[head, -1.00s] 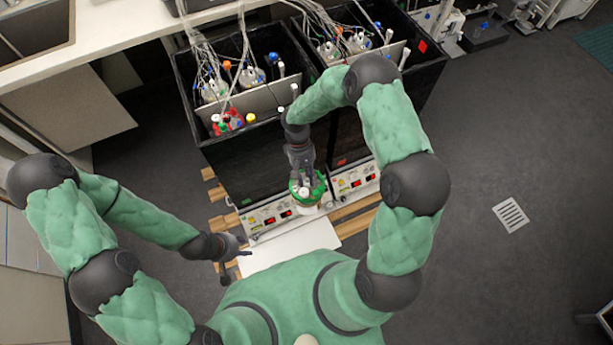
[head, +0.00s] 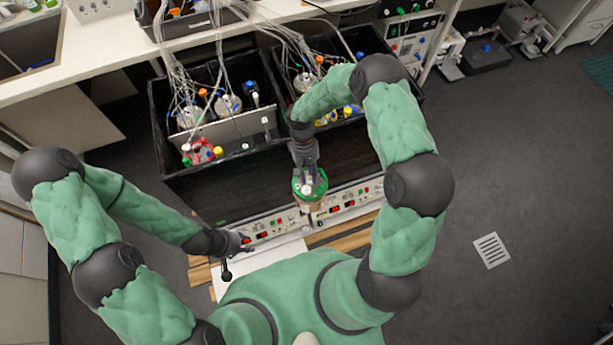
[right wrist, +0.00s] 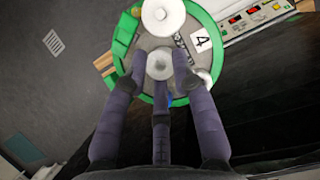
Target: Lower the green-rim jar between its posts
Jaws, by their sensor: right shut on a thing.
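The green-rim jar (head: 310,189) hangs in front of the black shaker boxes in the head view, above the control panels. My right gripper (head: 308,172) is shut on it from above. In the right wrist view the jar's lid (right wrist: 184,48) shows its green rim, white caps and a label with a 4, and the fingers of my right gripper (right wrist: 160,72) close around a white cap. The posts cannot be made out clearly. My left gripper (head: 243,243) is at the lower left, apart from the jar; its fingers are too small to read.
The left black box (head: 205,180) and the right black box (head: 350,150) hold several tubed bottles. Control panels (head: 345,198) run along their front, above wooden slats (head: 345,240). A white board (head: 262,262) lies before my base.

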